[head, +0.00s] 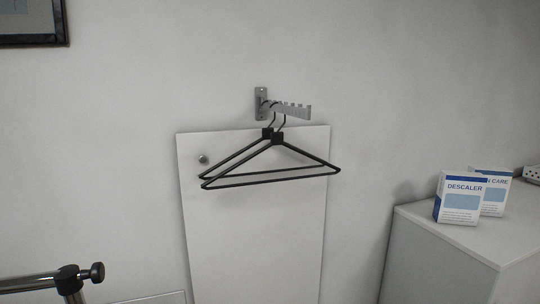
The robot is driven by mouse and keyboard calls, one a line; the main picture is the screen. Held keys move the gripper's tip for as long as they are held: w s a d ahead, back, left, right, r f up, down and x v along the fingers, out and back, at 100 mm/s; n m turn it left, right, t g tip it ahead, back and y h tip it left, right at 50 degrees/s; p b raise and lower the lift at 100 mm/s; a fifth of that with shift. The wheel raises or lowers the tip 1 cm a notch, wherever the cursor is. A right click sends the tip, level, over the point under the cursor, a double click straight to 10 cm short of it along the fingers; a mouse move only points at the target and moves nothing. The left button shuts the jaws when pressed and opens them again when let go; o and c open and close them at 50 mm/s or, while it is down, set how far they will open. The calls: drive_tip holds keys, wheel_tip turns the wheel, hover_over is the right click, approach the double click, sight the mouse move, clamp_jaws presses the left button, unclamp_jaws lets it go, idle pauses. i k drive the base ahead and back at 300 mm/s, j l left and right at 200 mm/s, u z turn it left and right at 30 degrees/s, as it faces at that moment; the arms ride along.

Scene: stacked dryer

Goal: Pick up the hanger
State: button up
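Two black hangers hang close together, one in front of the other, from a grey notched wall rail (290,109) in the head view. The front hanger (270,181) overlaps the rear hanger (225,158). Their hooks go up to the rail, and where they rest on it is too small to tell exactly. My gripper is not in view, so its state and distance from the hangers are not shown.
A white panel (255,240) stands against the wall behind the hangers. At right, a white cabinet (445,245) carries a descaler box (459,198) and a second box (493,192). A chrome bar with a black knob (97,272) is at lower left. A framed picture (30,22) hangs upper left.

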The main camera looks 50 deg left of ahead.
sight(277, 137)
drive_tip(key=i+u, duration=0.2)
drive_tip(key=u, duration=0.3)
drive_tip(key=i+u, duration=0.25)
drive_tip(key=u, duration=0.2)
drive_tip(key=i+l+u, duration=0.1)
drive_tip(key=u, duration=0.4)
drive_tip(key=i+l+u, duration=0.2)
drive_tip(key=u, duration=0.3)
drive_tip(key=i+l+u, duration=0.2)
drive_tip(key=u, duration=0.25)
drive_tip(key=l, duration=0.1)
